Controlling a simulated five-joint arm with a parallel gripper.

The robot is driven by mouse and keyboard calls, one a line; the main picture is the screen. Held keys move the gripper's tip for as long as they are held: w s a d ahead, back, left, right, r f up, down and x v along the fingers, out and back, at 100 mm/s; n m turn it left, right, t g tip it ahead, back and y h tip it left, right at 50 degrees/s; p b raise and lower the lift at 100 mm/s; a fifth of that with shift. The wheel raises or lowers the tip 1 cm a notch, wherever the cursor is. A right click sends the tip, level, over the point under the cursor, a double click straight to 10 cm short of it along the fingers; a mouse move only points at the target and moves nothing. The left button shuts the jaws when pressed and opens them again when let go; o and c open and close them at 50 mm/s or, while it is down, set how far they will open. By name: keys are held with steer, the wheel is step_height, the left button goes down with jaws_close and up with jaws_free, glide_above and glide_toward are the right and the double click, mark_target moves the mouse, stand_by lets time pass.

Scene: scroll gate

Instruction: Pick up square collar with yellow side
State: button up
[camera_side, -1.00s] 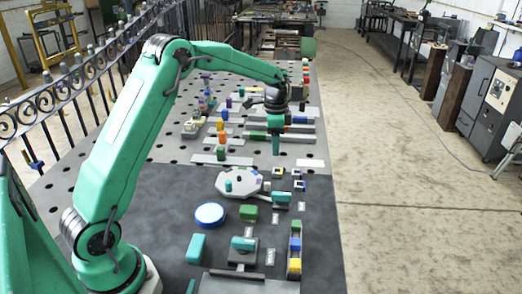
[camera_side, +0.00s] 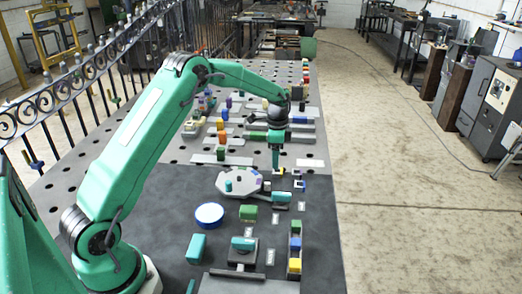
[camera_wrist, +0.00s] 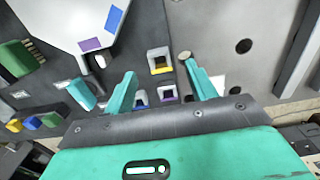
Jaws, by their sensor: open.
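The square collar with a yellow side (camera_wrist: 160,67) is a small whitish-grey block with a dark square opening. It sits on the dark mat, between and slightly beyond my fingertips in the wrist view. My gripper (camera_wrist: 161,69) is open and empty, one finger to each side of the collar's line. In the side view my gripper (camera_side: 276,165) points down just above the collars, and partly hides the yellow-sided one. Two similar collars lie nearer my palm in the wrist view: one with a purple side (camera_wrist: 167,94) and one with a blue side (camera_wrist: 141,98).
A pale octagonal plate (camera_side: 239,183) with coloured patches and a teal knob lies to the left. A rack of green, blue and yellow blocks (camera_side: 295,246) stands in front. Bare dark mat lies between these.

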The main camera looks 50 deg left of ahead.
mark_target(277, 173)
steer(key=shift+d+f, duration=0.15)
steer(key=shift+f, duration=2.5)
steer(key=c, duration=1.1)
steer(key=shift+r, duration=0.1)
steer(key=shift+r, duration=0.15)
